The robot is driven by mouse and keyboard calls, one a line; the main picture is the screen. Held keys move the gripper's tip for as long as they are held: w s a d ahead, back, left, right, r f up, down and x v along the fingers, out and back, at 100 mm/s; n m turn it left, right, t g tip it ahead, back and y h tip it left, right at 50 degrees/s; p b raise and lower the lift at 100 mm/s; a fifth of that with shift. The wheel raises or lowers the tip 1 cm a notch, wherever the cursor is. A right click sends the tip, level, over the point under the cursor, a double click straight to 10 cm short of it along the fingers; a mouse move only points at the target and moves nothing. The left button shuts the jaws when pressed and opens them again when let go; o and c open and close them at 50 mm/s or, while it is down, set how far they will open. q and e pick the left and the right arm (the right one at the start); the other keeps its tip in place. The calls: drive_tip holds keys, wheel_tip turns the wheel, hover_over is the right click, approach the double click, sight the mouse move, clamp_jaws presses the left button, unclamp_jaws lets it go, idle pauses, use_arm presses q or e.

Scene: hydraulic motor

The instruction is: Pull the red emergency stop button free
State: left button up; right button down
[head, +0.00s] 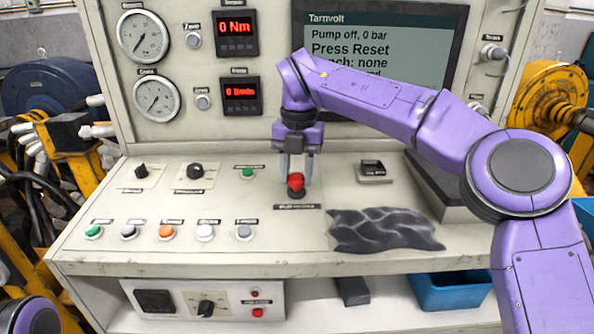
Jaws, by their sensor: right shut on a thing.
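The red emergency stop button (295,182) sits on the sloped beige control panel, with a dark label just below it. My right gripper (296,172) points down from above, its two fingers on either side of the red button, shut on it. The button's red cap shows between the fingers. The screen (370,45) behind reads "Pump off, 0 bar" and "Press Reset"; its lower lines are partly hidden by my right arm. Of my left arm only a purple part shows at the bottom left corner; its gripper is out of view.
Several coloured push buttons, among them an orange one (166,231), line the panel's left side, below two black knobs. A dark crumpled cloth (384,230) lies right of the stop button. A blue bin (452,289) stands on the shelf below. Two round gauges are at the upper left.

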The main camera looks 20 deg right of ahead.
sight(299, 178)
drive_tip(key=c, duration=0.7)
unclamp_jaws()
drive_tip(key=shift+r, duration=0.2)
drive_tip(key=shift+o, duration=0.4)
wheel_tip(299, 178, up, 11)
drive_tip(key=p, duration=0.4)
drive_tip(key=shift+s+d+f, duration=0.15)
drive_tip(key=shift+s+f, duration=0.05)
